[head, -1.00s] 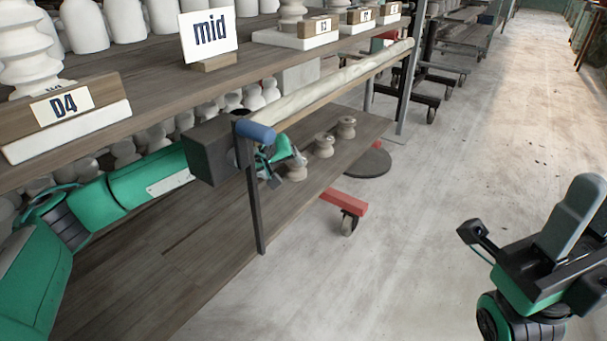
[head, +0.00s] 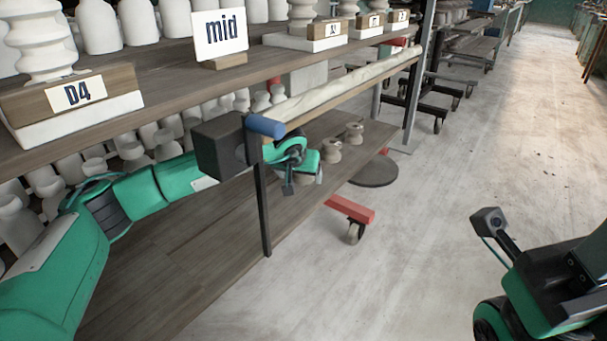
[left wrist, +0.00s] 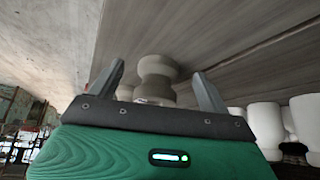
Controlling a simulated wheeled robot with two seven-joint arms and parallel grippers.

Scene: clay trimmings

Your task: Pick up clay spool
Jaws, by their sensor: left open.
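Beige clay spools stand upright on the lower wooden shelf: one nearer (head: 331,150) and one farther (head: 354,133) in the head view. My left gripper (head: 308,172) is low over that shelf, beside the nearer spool and partly behind the rail post; its fingertips are hard to see there. In the left wrist view its two fingers (left wrist: 162,88) are apart, with a spool (left wrist: 157,72) showing between them. I cannot tell whether they touch it. My right gripper (head: 555,270) is at the lower right, cut off by the frame, its fingers unclear.
A pale rail (head: 345,85) with a blue end and dark bracket (head: 220,145) runs over my left arm. The upper shelf (head: 160,95) carries white pieces and signs. A red caster foot (head: 350,209) and round base (head: 374,172) stand on the floor. The right aisle is open.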

